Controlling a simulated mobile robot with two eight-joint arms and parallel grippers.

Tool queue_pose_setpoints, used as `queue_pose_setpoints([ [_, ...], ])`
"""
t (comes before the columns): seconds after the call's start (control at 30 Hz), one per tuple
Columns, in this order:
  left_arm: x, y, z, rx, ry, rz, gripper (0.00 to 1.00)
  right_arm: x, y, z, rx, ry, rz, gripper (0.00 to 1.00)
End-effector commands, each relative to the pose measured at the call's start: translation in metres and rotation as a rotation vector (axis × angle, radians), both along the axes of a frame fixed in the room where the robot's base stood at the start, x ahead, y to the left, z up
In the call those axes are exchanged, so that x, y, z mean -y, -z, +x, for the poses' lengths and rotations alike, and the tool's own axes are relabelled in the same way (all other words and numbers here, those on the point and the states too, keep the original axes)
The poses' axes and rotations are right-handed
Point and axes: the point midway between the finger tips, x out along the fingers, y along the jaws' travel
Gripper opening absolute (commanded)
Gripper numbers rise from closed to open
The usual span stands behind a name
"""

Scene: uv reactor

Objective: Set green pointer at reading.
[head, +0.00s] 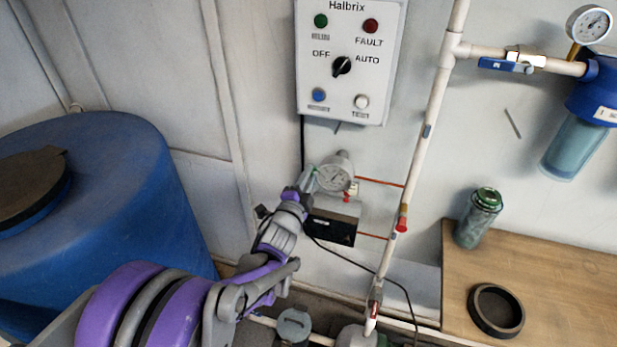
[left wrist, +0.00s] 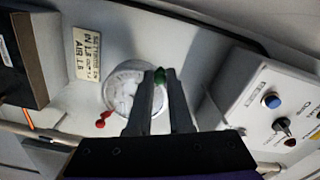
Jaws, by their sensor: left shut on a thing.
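A round white-faced gauge (head: 335,176) is on the wall below the control panel in the head view. It also shows in the left wrist view (left wrist: 122,90), partly behind my fingers. The green pointer (left wrist: 159,76) is a small green piece at the gauge's rim, between my fingertips. My left gripper (left wrist: 159,80) is shut on it. In the head view my left gripper (head: 308,182) reaches the gauge's left side, and the green pointer cannot be made out there. The exact reading on the dial is too small to tell. My right gripper is not in view.
The Halbrix control panel (head: 350,60) hangs above the gauge. A black box (head: 331,228) sits just below it. A white pipe (head: 420,140) with red-handled valves runs to the right. A blue tank (head: 100,200) stands left; a wooden bench (head: 560,290) is at right.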

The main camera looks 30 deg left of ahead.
Motion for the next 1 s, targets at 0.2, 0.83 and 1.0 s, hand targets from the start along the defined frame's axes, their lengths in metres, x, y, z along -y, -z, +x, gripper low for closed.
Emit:
queue_pose_setpoints([
  [0.2,0.0,0.0,0.0,0.0,0.0,0.001,0.0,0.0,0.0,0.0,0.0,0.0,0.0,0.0],
  [0.83,0.001,0.0,-0.003,0.0,0.0,0.0,0.49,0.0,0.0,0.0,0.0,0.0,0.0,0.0],
  [1.0,0.006,0.0,-0.026,0.0,0.0,0.001,0.49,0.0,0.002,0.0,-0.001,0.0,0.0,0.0],
])
